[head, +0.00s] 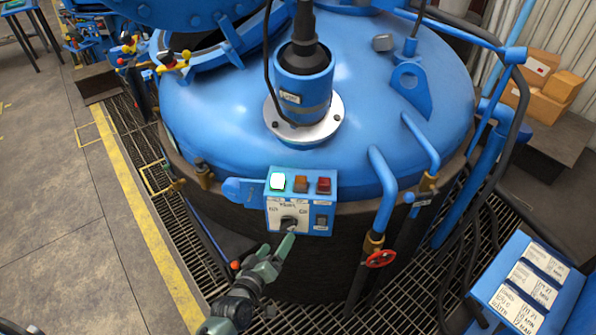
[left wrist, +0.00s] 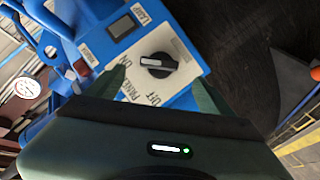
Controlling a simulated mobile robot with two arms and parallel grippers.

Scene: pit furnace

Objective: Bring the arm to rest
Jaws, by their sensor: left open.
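My left gripper (head: 278,246) is in front of the lower part of a blue control box (head: 327,190) on the furnace's side. Its green-grey fingers are apart, with nothing between them. The box carries a black rotary knob (head: 289,222) on a white plate; the knob also shows in the left wrist view (left wrist: 158,65), ahead of and between the open fingers, apart from them. My right gripper is out of view.
The blue furnace lid (head: 215,110) rises behind the box. Pipes with a red valve wheel (head: 380,259) stand to its right. A blue panel with white labels (head: 525,285) is at the lower right. Cardboard boxes (head: 540,85) sit at the upper right. Open floor (head: 50,220) lies left.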

